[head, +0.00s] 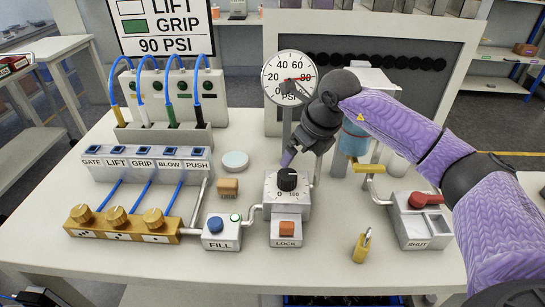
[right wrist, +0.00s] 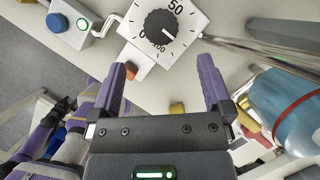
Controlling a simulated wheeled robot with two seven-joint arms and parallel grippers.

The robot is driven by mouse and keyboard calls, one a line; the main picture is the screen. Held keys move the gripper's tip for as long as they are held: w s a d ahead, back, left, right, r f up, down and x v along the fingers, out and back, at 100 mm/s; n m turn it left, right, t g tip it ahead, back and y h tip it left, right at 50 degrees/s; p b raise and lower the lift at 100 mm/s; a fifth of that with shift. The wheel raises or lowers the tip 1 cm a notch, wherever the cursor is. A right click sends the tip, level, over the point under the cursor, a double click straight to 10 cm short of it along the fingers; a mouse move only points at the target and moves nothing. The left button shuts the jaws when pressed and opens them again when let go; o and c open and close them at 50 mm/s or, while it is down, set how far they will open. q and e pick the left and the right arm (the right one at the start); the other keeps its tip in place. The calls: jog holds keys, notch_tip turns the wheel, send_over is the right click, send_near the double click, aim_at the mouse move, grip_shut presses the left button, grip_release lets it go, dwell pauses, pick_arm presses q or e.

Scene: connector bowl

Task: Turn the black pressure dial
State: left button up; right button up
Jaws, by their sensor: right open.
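The black pressure dial (head: 287,180) sits on a white box with a scale marked 0 to 100, on the table. It also shows at the top of the right wrist view (right wrist: 161,26), with a white pointer line on it. My right gripper (head: 289,158) is just above the dial, pointing down at it. In the right wrist view my right gripper (right wrist: 165,70) has its purple fingers wide apart with nothing between them, and the dial lies beyond the tips. A dark part of my left arm shows at the bottom left corner; its jaws are unclear.
A round PSI gauge (head: 290,78) with a red needle stands behind the dial. An orange LOCK button (head: 287,229) is in front. Pipes run between boxes.

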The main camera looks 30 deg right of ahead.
aim_at(287, 174)
jog(key=b+x, duration=0.2)
jog(key=x, duration=0.7)
jog(key=shift+f, duration=0.3)
jog(key=c, duration=1.2)
jog(key=shift+r+m+p, duration=0.2)
jog(key=shift+m+p, duration=0.1)
jog(key=shift+m, duration=0.1)
jog(key=shift+c, duration=0.2)
jog(key=shift+m+h+p, duration=0.6)
jog(key=shift+m+p, duration=0.2)
jog(key=shift+m, duration=0.2)
pick_arm(q)
jog(key=shift+s+r+p, duration=0.35)
jog(key=shift+r+p, duration=0.3)
jog(key=shift+r, duration=0.1)
pick_arm(e)
jog(key=shift+f+m+h, duration=0.1)
jog(key=shift+m+h, duration=0.5)
jog(key=shift+m, duration=0.8)
jog(key=o, duration=1.2)
jog(key=shift+o, duration=0.2)
